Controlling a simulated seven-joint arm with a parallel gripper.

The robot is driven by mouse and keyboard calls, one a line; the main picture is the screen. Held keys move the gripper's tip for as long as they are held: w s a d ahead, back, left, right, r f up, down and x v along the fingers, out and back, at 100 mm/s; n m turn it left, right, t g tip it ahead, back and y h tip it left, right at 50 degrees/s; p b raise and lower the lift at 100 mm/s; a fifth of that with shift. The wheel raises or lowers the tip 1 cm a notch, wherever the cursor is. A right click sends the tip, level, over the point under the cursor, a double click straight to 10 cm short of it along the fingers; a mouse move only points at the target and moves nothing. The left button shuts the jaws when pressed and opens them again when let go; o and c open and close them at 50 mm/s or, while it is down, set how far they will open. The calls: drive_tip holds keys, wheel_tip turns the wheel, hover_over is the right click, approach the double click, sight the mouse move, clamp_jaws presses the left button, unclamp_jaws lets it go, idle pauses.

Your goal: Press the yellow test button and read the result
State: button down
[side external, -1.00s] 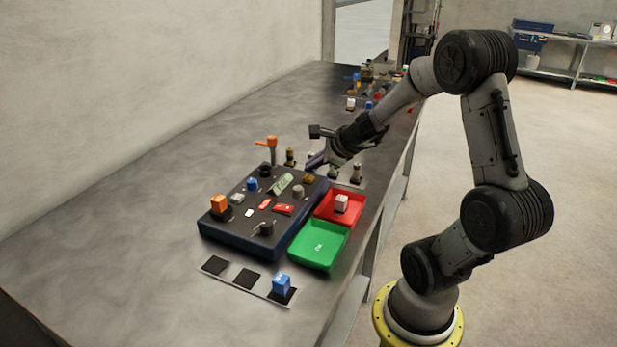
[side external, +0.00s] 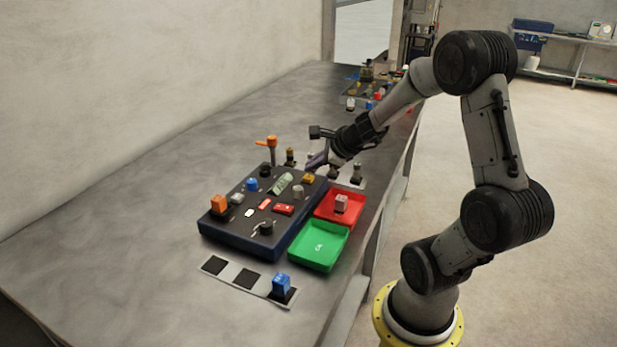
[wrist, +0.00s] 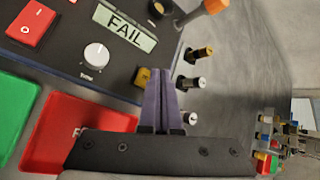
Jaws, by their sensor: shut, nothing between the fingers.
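The yellow test button (side external: 308,178) is on the right far part of the dark blue panel (side external: 240,238). In the wrist view the yellow button (wrist: 142,78) shows just left of my fingertips, partly hidden by them. My gripper (side external: 313,164) is shut and empty, its tips at the button in the side view; the wrist view shows its two purple fingers (wrist: 160,74) together. I cannot tell whether they touch the button. The display (wrist: 125,27) reads "FAIL"; in the side view the display (side external: 284,183) is too small to read.
A white round knob (wrist: 96,55) and red rocker switch (wrist: 31,22) are near the button. An orange-handled lever (side external: 272,148) and several small posts stand beyond.

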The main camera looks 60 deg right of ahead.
sight(312, 178)
drive_tip(key=shift+f, duration=0.35)
drive_tip(key=shift+f, duration=0.5)
idle(0.8)
drive_tip(key=shift+r, duration=0.9)
drive_tip(key=shift+r, duration=2.5)
drive_tip(key=shift+a, duration=0.1)
